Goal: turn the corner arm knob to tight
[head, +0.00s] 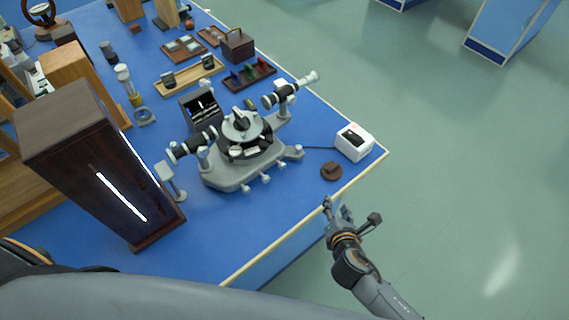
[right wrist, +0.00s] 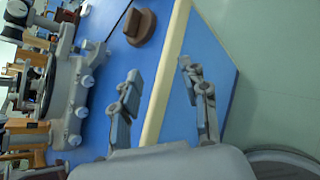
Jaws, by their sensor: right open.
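The spectrometer (head: 240,150) stands on the blue bench, with a grey base, a round central table and two telescope tubes. One base arm points toward the bench corner and carries a small pale knob (head: 297,151). Other pale knobs line the near side of the base. My right gripper (head: 338,207) is open and empty, just off the bench's near edge, apart from the spectrometer. In the right wrist view its two fingers (right wrist: 159,78) are spread, with the spectrometer knobs (right wrist: 80,112) to their left. The knob's tight or loose setting cannot be read. My left gripper is not in view.
A brown round block (head: 331,172) lies between the gripper and a white box (head: 354,142) with a cable at the corner. A tall dark wooden case (head: 75,150) with a bright slit stands left. Open floor lies right of the bench.

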